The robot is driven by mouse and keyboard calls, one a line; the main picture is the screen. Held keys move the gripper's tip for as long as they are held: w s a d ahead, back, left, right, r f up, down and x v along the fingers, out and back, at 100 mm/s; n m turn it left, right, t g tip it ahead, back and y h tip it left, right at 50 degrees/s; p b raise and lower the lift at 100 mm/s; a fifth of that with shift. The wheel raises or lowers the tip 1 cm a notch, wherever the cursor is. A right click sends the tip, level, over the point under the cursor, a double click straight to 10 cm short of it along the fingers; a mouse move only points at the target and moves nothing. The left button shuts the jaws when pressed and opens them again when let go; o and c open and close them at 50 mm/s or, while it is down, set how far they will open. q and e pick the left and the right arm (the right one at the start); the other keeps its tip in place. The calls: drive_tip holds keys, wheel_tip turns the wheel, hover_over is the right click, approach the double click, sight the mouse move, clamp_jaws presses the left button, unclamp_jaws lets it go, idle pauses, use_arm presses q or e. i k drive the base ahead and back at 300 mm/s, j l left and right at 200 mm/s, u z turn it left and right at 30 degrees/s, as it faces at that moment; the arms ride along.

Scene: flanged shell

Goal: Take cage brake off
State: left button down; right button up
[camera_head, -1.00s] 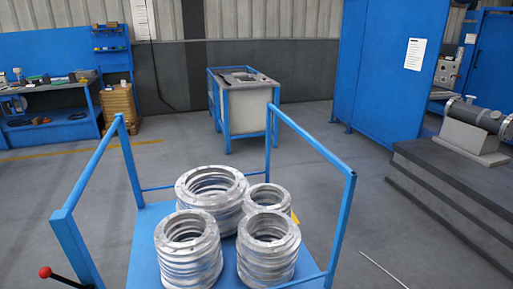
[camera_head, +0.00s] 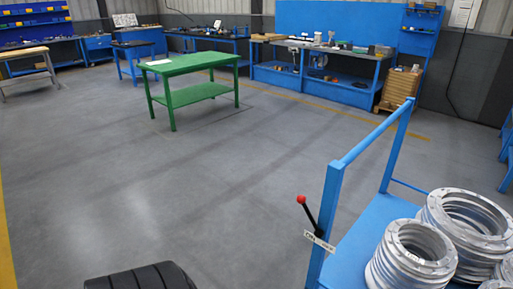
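A brake lever with a red ball knob (camera_head: 301,199) and a dark shaft stands at the near left post of the blue cart (camera_head: 352,250). The lever leans, with its knob up and to the left. A small white label (camera_head: 320,241) with dark lettering too small to read sits at its lower end. Neither of my grippers shows, and nothing of mine is seen touching the lever.
Stacked metal rings (camera_head: 413,254) stand on the cart at the lower right. A ribbed black shape (camera_head: 141,277) cuts into the bottom edge; I cannot tell what it is. A green table (camera_head: 188,66) stands farther back. The floor left of the cart is clear.

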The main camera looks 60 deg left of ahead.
sight(300, 199)
drive_tip(key=u, duration=1.3)
